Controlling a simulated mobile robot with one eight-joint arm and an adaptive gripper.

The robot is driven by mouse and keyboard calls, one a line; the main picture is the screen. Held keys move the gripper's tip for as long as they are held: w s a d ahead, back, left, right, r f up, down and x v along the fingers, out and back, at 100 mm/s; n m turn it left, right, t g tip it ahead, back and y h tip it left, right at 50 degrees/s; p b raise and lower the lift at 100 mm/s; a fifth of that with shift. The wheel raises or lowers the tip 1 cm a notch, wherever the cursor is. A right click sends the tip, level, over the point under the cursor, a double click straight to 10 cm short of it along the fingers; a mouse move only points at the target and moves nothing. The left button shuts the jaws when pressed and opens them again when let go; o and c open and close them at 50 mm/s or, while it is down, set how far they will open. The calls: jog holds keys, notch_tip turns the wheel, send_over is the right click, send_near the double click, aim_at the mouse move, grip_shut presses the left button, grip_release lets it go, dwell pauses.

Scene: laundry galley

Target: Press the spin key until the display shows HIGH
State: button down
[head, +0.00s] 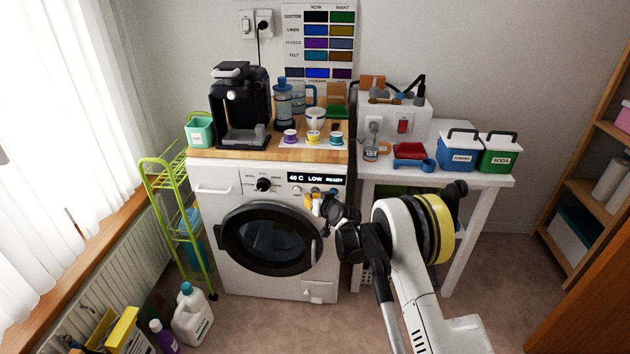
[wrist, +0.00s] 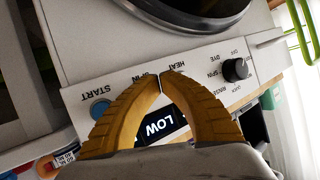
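The white washing machine (head: 232,179) stands under the wooden worktop. Its dark display (head: 316,179) reads "40 C LOW READY"; in the wrist view the display (wrist: 160,127) shows LOW, partly behind my fingers. My gripper (head: 309,199) is at the panel just below the display. In the wrist view its two yellow fingers (wrist: 161,74) meet at the tips with nothing between them. The tips lie between the SPIN label (wrist: 145,78) and the HEAT label (wrist: 174,63). The spin key itself is hidden behind a finger. I cannot tell whether the tips touch the panel.
A blue START key (wrist: 100,108) sits beside the fingers. A black program knob (head: 263,185) is farther left on the panel. A coffee machine (head: 240,105) and cups stand on the worktop (head: 225,154) above. A white side table (head: 480,178) with tubs is at right.

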jog(key=shift+w, duration=0.15)
dwell(0.4)
jog(key=shift+w, duration=0.3)
jog(key=shift+s, duration=0.45)
jog(key=s, duration=0.6)
dwell(0.5)
jog(key=shift+a, duration=0.1)
